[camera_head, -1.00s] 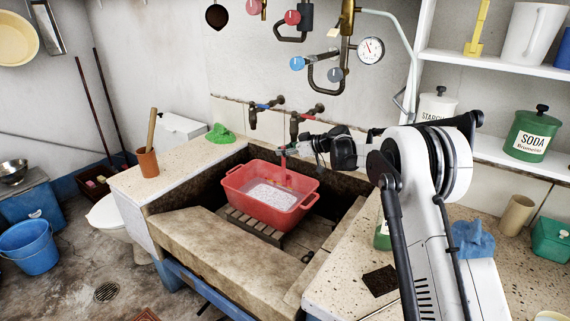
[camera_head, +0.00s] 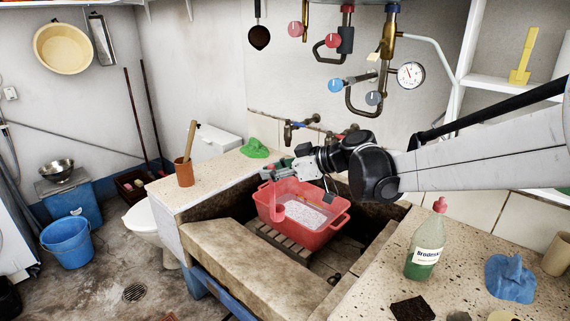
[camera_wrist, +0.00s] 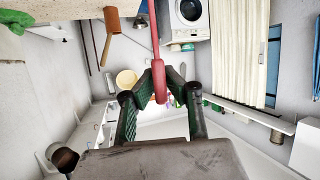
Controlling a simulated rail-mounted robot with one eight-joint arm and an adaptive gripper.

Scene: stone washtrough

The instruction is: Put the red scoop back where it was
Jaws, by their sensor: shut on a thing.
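My gripper (camera_head: 274,174) is shut on the handle of the red scoop (camera_head: 277,206). The scoop hangs down from the fingers in front of the left end of the red tub (camera_head: 333,230). In the head view red lies over red, so I cannot tell whether the scoop's lower end is inside the tub or beside it. In the wrist view the fingers (camera_wrist: 159,84) close around the red handle (camera_wrist: 156,45), which runs up out of the picture; the scoop's bowl is not clear there. The tub holds a whitish, speckled content and stands on slats in the stone trough (camera_head: 235,255).
A green cloth (camera_head: 254,148) and a brown pot with a stick (camera_head: 184,172) are on the left ledge. A green bottle (camera_head: 424,255), a blue cloth (camera_head: 510,278) and a dark pad (camera_head: 412,308) are on the right counter. Taps (camera_head: 290,128) stick out behind the tub.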

